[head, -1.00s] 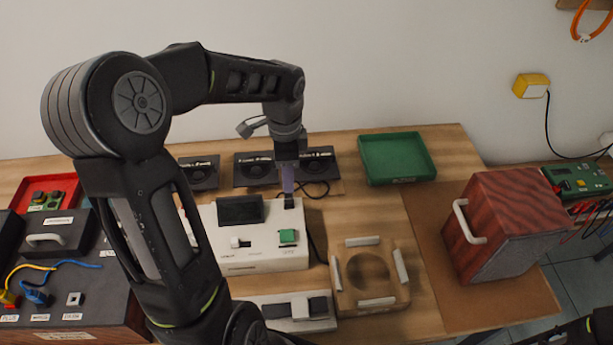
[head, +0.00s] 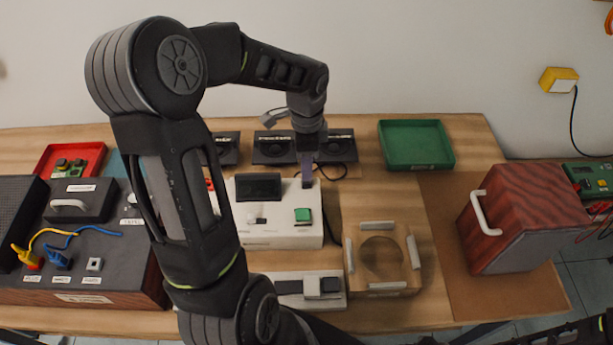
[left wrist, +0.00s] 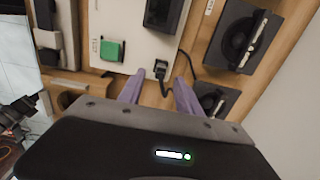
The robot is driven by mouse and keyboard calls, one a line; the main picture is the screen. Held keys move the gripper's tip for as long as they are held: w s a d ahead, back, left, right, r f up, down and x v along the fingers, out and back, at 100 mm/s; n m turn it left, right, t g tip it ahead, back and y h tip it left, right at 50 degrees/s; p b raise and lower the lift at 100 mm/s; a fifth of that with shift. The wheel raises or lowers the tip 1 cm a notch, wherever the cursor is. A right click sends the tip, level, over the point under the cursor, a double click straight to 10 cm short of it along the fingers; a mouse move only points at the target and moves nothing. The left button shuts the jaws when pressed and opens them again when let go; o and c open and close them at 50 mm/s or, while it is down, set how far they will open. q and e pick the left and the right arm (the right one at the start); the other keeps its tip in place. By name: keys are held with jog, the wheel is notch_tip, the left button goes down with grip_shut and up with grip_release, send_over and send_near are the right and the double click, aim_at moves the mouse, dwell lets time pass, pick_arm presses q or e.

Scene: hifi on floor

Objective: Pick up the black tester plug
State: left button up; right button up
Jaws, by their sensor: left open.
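The black tester plug (left wrist: 160,70) sits at the edge of the white tester (left wrist: 120,57), with a black cable running from it. In the head view the plug (head: 306,182) shows just below my left gripper (head: 304,168). In the left wrist view my left gripper (left wrist: 157,88) has its two purple fingers apart. The plug appears between their tips, with nothing held. The head view does not show whether the fingers are level with the plug. My right gripper is not in view.
Black speaker units (head: 275,147) stand behind the tester. A green tray (head: 415,145) is at the back right, and a wooden fixture (head: 382,260) lies in front of it. A wood-grained box with a handle (head: 515,220) is on the right. A dark console (head: 80,255) fills the left.

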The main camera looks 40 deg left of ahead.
pick_arm(q)
notch_tip(320, 180, down, 5)
jog(key=shift+r+p, duration=0.15)
jog(key=shift+p, duration=0.4)
jog(key=shift+c, duration=0.3)
grip_shut()
